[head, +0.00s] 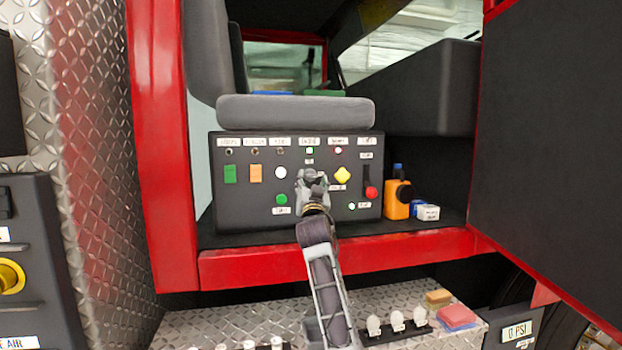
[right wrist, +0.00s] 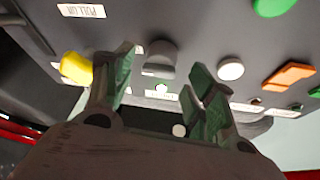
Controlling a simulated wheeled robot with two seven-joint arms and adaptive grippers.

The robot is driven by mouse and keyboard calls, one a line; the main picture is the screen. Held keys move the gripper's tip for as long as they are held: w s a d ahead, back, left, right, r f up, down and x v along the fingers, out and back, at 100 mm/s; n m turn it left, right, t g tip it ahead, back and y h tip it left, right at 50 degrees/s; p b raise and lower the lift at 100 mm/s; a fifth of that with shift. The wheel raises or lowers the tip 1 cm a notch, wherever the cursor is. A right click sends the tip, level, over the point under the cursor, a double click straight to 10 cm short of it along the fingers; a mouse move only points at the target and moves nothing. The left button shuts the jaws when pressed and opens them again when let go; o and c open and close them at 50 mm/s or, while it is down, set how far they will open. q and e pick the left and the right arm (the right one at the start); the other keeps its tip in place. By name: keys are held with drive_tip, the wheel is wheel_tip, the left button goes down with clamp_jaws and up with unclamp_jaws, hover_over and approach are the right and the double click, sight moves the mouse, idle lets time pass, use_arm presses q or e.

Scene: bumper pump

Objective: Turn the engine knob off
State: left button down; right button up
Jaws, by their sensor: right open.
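The black control panel (head: 250,205) sits below the grey seat in the head view. My right gripper (head: 312,178) is in front of its middle, below a label that seems to read ENGINE (head: 309,141) with a lit green light (head: 310,150). The gripper hides the knob there. In the right wrist view, which shows the panel upside down, a grey knob (right wrist: 160,57) lies between the two open fingers (right wrist: 162,72), with a gap on each side. Whether the fingertips reach past its face cannot be told. My left gripper is not in view.
A yellow knob (head: 342,175) and a red-tipped lever (head: 371,192) are right of the gripper. A white button (head: 281,172) and a green button (head: 281,199) are left. An orange bottle-like object (head: 396,202) stands beside the panel. A red sill (head: 250,269) runs below.

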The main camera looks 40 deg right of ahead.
sight(311, 175)
drive_tip(key=shift+x, duration=1.4)
drive_tip(key=c, duration=1)
